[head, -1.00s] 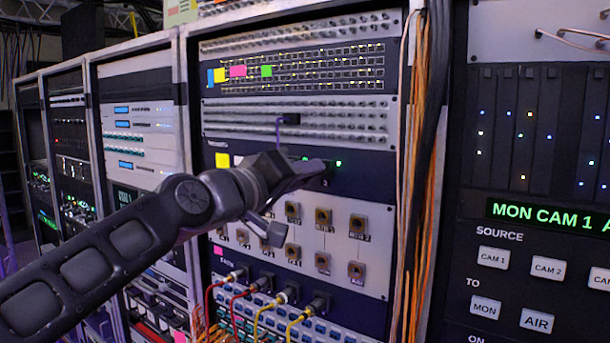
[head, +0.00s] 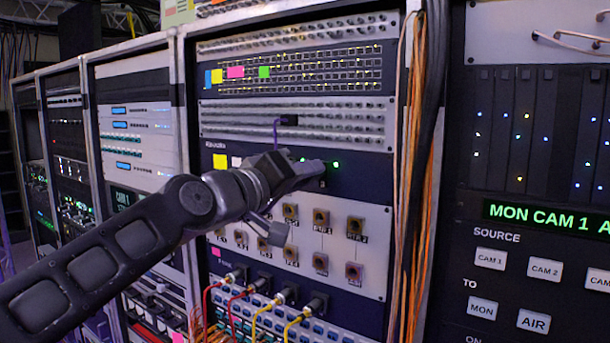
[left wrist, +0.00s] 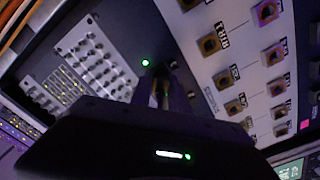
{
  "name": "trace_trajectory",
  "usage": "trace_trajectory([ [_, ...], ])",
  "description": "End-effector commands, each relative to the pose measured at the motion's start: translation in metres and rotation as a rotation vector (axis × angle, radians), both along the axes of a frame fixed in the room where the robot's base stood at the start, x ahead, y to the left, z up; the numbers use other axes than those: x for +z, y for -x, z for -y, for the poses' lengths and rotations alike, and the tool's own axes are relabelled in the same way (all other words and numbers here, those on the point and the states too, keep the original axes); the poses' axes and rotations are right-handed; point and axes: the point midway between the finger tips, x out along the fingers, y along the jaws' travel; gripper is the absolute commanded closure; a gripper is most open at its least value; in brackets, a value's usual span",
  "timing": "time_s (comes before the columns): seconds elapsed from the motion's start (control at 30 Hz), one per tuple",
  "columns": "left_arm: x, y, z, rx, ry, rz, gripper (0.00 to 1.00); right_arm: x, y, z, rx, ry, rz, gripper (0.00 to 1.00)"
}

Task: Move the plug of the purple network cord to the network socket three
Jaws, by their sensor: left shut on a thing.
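My left gripper (head: 318,172) is at the black patch panel (head: 373,171), shut, its fingertips just below and left of a lit green light (head: 336,163). In the left wrist view its dark fingers (left wrist: 162,90) close around a small piece that is mostly hidden; I take it as the plug of the purple cord. The purple cord (head: 277,132) hangs from a black plug (head: 288,119) in the grey strip above and passes down behind my gripper. The sockets behind the fingers are hidden, so I cannot tell whether the held plug touches one. My right gripper is not in view.
Below is a light panel of square labelled connectors (head: 321,217). Red and yellow cables (head: 261,318) hang from plugs lower down. A bundle of orange cables (head: 418,150) runs down the rack's right edge. A monitor control panel (head: 515,265) stands at right.

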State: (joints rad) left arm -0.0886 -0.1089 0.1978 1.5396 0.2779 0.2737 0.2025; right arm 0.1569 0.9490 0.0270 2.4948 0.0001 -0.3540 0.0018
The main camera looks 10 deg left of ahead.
Motion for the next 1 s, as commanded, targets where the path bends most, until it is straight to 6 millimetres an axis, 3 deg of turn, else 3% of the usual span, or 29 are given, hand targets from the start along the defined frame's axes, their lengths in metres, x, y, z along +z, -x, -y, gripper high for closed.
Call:
trace_trajectory([
  [1.0,0.0003,-0.0071,0.0028,0.000,0.000,0.000,1.00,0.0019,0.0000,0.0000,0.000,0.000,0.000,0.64],
])
